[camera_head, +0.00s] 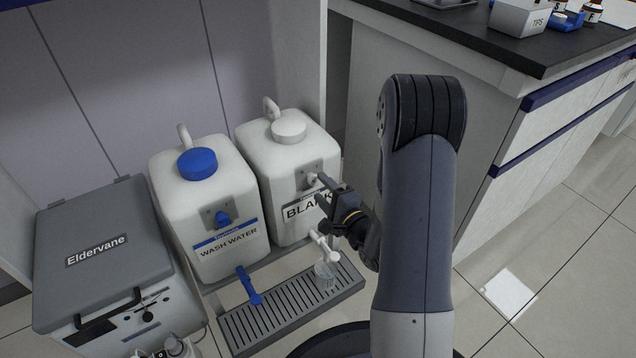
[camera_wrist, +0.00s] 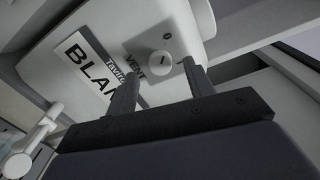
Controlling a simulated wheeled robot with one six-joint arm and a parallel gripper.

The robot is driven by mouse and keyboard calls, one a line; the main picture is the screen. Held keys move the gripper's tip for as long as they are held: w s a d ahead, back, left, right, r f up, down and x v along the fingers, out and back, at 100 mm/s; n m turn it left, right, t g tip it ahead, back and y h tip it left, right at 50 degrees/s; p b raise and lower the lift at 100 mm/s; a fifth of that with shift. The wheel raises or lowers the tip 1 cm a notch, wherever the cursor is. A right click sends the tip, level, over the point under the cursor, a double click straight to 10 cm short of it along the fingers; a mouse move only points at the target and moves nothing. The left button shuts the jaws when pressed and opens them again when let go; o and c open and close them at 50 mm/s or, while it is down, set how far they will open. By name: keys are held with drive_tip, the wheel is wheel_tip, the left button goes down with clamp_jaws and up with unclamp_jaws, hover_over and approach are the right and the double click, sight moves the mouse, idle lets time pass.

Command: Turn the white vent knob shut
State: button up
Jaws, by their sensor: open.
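The white vent knob (camera_wrist: 160,64) sits on a grey plate marked VENT on the front of the white container labelled BLANK (camera_head: 290,160). In the wrist view the plate lies beyond my fingertips, and the knob shows between them. My gripper (camera_wrist: 165,78) is open, with one finger to the left of the knob and one to the right. I cannot tell whether either finger touches it. In the head view my gripper (camera_head: 318,190) is at the front of the BLANK container, and the knob (camera_head: 311,179) is partly hidden by it.
A WASH WATER container (camera_head: 205,205) with a blue cap stands to the left. Below are a slotted drip tray (camera_head: 270,322), a blue tap (camera_head: 250,287), a white tap (camera_head: 322,245) and a clear beaker (camera_head: 325,276). A grey Eldervane box (camera_head: 100,255) is far left. A dark-topped bench (camera_head: 470,40) stands at right.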

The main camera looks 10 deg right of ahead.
sight(315, 182)
drive_tip(key=v, duration=0.7)
drive_tip(key=shift+s+p, duration=0.3)
drive_tip(key=shift+p, duration=0.15)
drive_tip(key=b+x, duration=0.2)
drive_tip(key=x, duration=0.9)
drive_tip(key=shift+d+r, duration=0.1)
drive_tip(key=shift+s, duration=0.2)
